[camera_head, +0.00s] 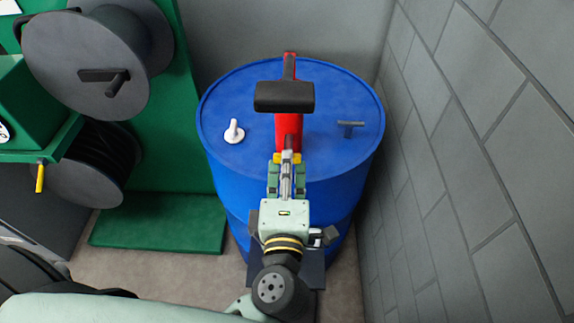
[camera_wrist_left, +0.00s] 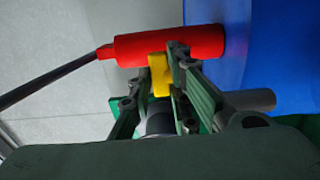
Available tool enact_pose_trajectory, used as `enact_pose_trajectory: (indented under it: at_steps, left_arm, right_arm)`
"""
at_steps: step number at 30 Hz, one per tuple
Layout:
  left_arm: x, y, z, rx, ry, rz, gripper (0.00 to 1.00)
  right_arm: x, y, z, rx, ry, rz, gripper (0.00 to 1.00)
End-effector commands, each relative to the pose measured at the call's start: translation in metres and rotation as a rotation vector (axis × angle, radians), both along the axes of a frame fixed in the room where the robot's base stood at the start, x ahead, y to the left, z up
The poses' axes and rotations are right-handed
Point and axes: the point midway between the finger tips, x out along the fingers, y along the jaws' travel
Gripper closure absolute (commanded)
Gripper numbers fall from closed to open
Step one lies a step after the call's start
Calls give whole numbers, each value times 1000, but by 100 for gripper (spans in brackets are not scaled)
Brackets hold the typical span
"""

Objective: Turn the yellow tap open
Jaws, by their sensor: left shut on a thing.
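The yellow tap (camera_head: 277,158) shows as a small block at the near side of a red upright cylinder (camera_head: 288,130) on the blue drum. It also shows in the left wrist view (camera_wrist_left: 160,75), between my fingers and in front of the red cylinder (camera_wrist_left: 165,46). My left gripper (camera_head: 287,160) is shut on the yellow tap, and its body and fingers hide part of it. In the left wrist view my fingers (camera_wrist_left: 162,85) reach up to the tap. I cannot tell how far the tap is turned. My right gripper is not in view.
The blue drum (camera_head: 230,105) has a white cap (camera_head: 234,132) and a dark T-shaped fitting (camera_head: 350,127) on top. A black handle (camera_head: 284,97) tops the red cylinder. A green rack with cable reels (camera_head: 85,60) and a yellow lever (camera_head: 40,177) stands left. A grey block wall (camera_head: 480,150) closes the right.

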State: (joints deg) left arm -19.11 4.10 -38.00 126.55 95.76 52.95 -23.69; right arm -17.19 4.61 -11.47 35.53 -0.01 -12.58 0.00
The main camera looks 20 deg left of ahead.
Motion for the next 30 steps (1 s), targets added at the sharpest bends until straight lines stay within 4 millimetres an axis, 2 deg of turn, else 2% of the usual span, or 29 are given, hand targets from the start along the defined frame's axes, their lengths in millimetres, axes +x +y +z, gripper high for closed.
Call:
enact_pose_trajectory:
  at_steps: [6,15,23,24,30]
  left_arm:
    - [0,0,-1,-2,2,11,100]
    - [1,-3,-1,-2,4,129,100]
    - [1,-3,-1,-1,3,132,100]
    - [1,-3,-1,-1,3,132,81]
    - [1,-3,-1,-1,2,132,64]
  right_arm:
    - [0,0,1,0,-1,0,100]
    - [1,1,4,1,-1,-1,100]
    - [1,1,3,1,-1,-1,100]
    - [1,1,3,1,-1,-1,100]
    - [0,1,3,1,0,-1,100]
